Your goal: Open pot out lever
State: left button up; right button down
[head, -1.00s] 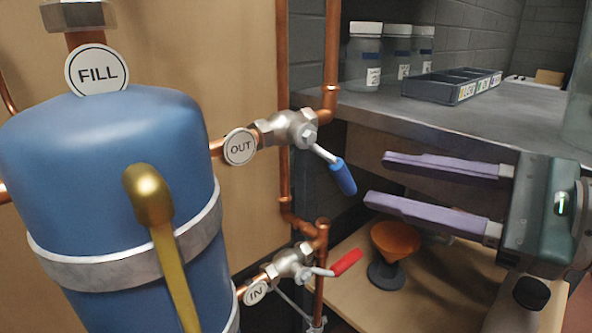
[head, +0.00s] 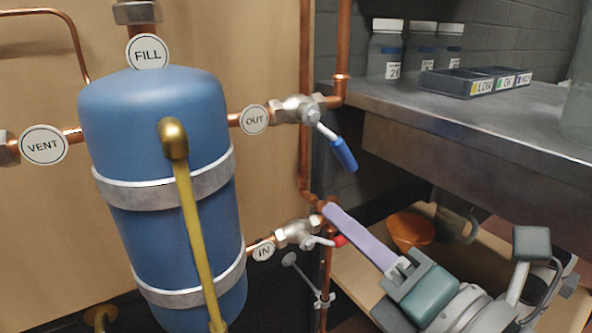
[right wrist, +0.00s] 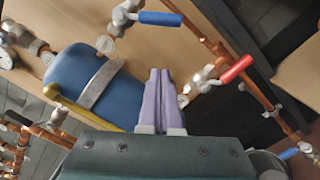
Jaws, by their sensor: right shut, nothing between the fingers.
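The OUT valve (head: 299,110) is on the pipe to the right of the blue pot (head: 160,110). Its blue-handled lever (head: 342,152) slants down to the right, away from the pipe line. The blue handle also shows in the right wrist view (right wrist: 160,18), near the top. My right gripper (head: 328,210) is below the blue lever, next to the red IN lever (head: 340,240), and partly covers the pipe behind. In the right wrist view its lilac fingers (right wrist: 158,80) are together and empty. The fingertips are apart from the blue lever. My left gripper is not in view.
A grey bench (head: 460,110) with jars (head: 385,50) and a labelled tray (head: 476,82) stands at the right. An orange funnel (head: 410,230) sits below it. A copper pipe (head: 305,90) runs vertically beside the valves. A yellow tube (head: 190,230) runs down the pot's front.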

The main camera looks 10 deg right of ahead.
aim_at(333, 142)
jog(key=w, duration=0.1)
jog(key=w+d+r, duration=0.1)
jog(key=w, duration=0.1)
jog(key=w+d+r, duration=0.1)
jog(key=shift+w+r+p, duration=0.15)
jog(key=shift+w+p, duration=0.15)
jog(key=shift+p, duration=0.1)
jog(key=shift+w+d+r+n, duration=0.1)
jog(key=shift+d+n, duration=0.1)
jog(key=shift+n, duration=0.2)
jog(key=shift+d+r+n, duration=0.1)
jog(key=shift+d+n, duration=0.1)
jog(key=shift+n, duration=0.3)
